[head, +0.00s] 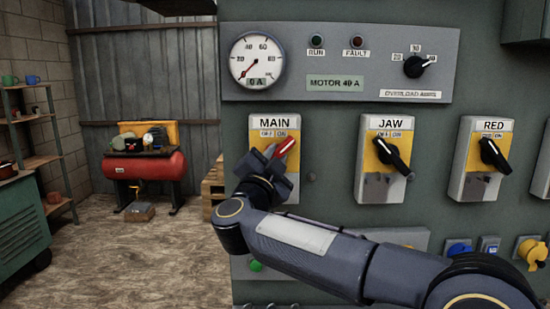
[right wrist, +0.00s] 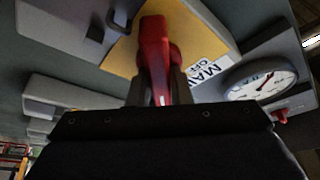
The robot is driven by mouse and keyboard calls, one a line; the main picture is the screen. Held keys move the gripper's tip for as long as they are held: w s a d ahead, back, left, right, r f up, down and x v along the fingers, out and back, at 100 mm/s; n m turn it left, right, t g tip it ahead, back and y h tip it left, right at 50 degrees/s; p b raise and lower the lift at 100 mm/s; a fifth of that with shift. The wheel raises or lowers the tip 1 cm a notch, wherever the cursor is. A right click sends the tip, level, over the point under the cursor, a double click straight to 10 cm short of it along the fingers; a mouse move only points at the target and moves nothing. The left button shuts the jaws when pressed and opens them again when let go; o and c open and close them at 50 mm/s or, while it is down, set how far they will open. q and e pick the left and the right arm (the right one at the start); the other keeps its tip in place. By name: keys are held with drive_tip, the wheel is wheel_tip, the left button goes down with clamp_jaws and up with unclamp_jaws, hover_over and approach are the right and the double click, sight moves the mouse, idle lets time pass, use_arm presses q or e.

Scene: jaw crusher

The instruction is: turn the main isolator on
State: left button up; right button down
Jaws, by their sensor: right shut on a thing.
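The main isolator (head: 258,135) is a grey box with a yellow plate, labelled MAIN with OFF and ON marks, on the grey-green panel. Its red handle (head: 287,146) slants up to the right, its visible end under the ON mark. My right gripper (head: 272,156) is shut on the handle from below left and hides its lower part. In the right wrist view the red handle (right wrist: 154,45) stands between the fingers (right wrist: 160,88), with the yellow plate behind it. My left gripper is in neither view.
The JAW isolator (head: 383,180) and RED isolator (head: 480,182), with black handles, sit to the right. Above, the ammeter (head: 257,62) reads about 0, and the RUN (head: 316,41) and FAULT (head: 356,42) lamps look dark. A red compressor (head: 145,165) stands back left.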

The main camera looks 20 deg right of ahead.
drive_tip(key=c, duration=1.3)
unclamp_jaws()
drive_tip(key=shift+s, duration=0.1)
drive_tip(key=b+v, duration=0.1)
drive_tip(key=v, duration=0.6)
drive_tip(key=shift+s+a+f, duration=0.15)
drive_tip(key=shift+s, duration=0.1)
